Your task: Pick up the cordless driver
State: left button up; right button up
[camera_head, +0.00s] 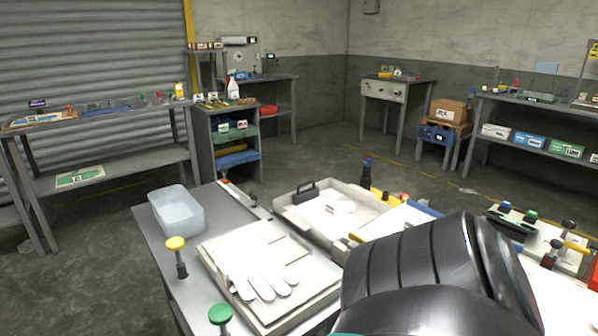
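I cannot clearly make out a cordless driver. A dark upright item with a blue top (367,172) stands at the back of the near workbench (155,232), just behind the open case; it is too small to identify. A large black link of my own arm fills the lower right and hides part of the bench. Neither gripper shows.
On the bench are a translucent bin (176,212), a light tray with a white glove (262,284), an open case (341,232), a yellow-topped knob (176,246) and a green-topped knob (220,313). A fixture board (540,240) lies at right. Shelves line the walls.

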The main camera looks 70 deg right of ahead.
aim_at(365, 174)
jog(key=u, duration=1.5)
jog(key=i+j+z, duration=0.15)
jog(key=i, duration=0.25)
jog(key=i+z, duration=0.2)
jog(key=i, duration=0.15)
jog(key=i+l+z, duration=0.1)
jog(key=z, duration=0.35)
jog(key=i+z, duration=0.4)
jog(key=i+j+z, duration=0.1)
jog(key=z, duration=0.35)
jog(key=i+l+z, duration=0.1)
jog(key=i+z, duration=0.25)
jog(key=i, duration=0.25)
jog(key=i+j+z, duration=0.1)
jog(key=i+z, duration=0.3)
jog(key=i, duration=1.6)
jog(key=i+z, duration=0.25)
jog(key=i, duration=0.4)
jog(key=i+j+z, duration=0.25)
jog(key=i, duration=0.4)
jog(key=i+l+z, duration=0.1)
jog(key=i+z, duration=0.95)
jog(key=i+l+z, duration=0.1)
jog(key=i+z, duration=0.95)
jog(key=k+l, duration=0.05)
jog(key=k, duration=0.05)
